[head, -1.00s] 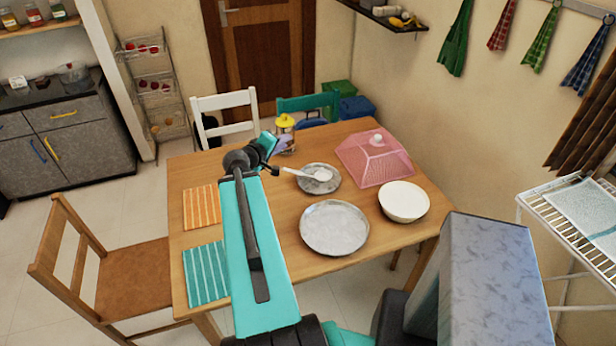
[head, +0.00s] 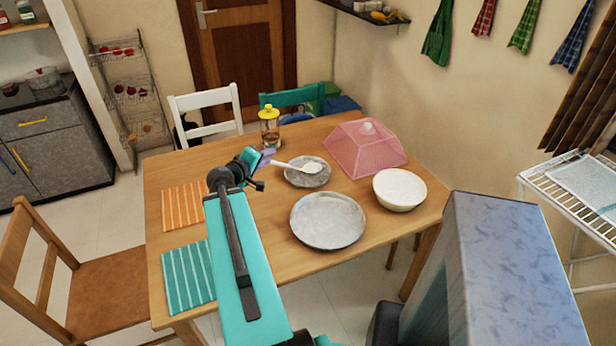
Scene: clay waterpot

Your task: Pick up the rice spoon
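The white rice spoon (head: 310,168) lies across a small grey metal plate (head: 301,180). Its bowl end is over the plate and its handle sticks out left past the rim, toward my gripper. My gripper (head: 266,159), with purple finger pads, is just to the left of the handle's end. The fingers are small here and partly hidden behind my wrist, so I cannot tell whether they are open or whether they touch the handle.
A large metal plate (head: 328,221), a white bowl (head: 399,190) and a pink mesh food cover (head: 366,150) stand on the wooden table (head: 282,256). A yellow-capped bottle (head: 269,128) stands behind my gripper. Orange (head: 184,208) and teal (head: 188,273) striped mats lie left.

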